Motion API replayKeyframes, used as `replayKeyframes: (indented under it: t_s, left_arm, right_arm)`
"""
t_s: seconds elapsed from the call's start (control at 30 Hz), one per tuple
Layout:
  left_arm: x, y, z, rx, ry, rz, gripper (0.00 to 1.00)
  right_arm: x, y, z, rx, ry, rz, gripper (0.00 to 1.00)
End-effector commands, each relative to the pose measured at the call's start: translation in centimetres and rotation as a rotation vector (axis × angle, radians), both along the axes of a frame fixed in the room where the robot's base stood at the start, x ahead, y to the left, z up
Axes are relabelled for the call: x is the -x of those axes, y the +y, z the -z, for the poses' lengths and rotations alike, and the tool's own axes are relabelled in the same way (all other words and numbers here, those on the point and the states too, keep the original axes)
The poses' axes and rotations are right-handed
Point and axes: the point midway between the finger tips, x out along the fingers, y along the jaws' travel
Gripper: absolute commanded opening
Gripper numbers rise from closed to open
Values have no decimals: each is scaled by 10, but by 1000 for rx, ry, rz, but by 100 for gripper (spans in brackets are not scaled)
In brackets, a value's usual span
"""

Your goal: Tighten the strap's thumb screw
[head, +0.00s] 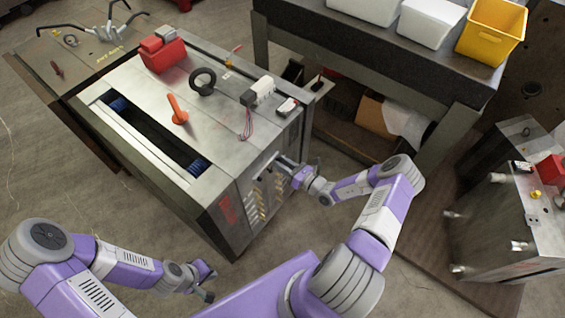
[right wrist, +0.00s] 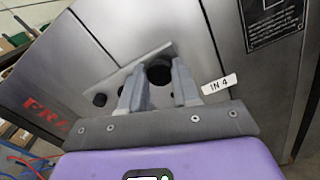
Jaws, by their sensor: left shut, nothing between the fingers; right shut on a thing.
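The strap (right wrist: 116,79) is a pale flat metal bar lying slantwise across the side of the steel mould base (head: 222,128). A dark round knob, apparently the thumb screw (right wrist: 159,72), shows at the strap's right end in the right wrist view. My right gripper (right wrist: 161,84) is shut on it, one finger on each side. In the head view my right gripper (head: 287,167) reaches the mould base's near right side, and the screw is too small to make out there. My left gripper (head: 208,284) is shut and empty, low over the floor, away from the mould base.
An "IN 4" label (right wrist: 218,84) sits right of the knob. Brass fittings (head: 258,196) line the same side. A bench with bins (head: 492,32) stands behind; another mould stands right.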

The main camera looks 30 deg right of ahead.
Motion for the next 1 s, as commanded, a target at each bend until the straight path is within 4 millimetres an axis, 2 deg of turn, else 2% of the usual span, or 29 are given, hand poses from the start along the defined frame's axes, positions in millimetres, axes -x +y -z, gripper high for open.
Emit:
replayKeyframes:
  t_s: [1.0]
  left_arm:
    - [0, 0, -4, 0, 0, 0, 0]
  right_arm:
    - [1, 0, 2, -890, 373, 1, 1]
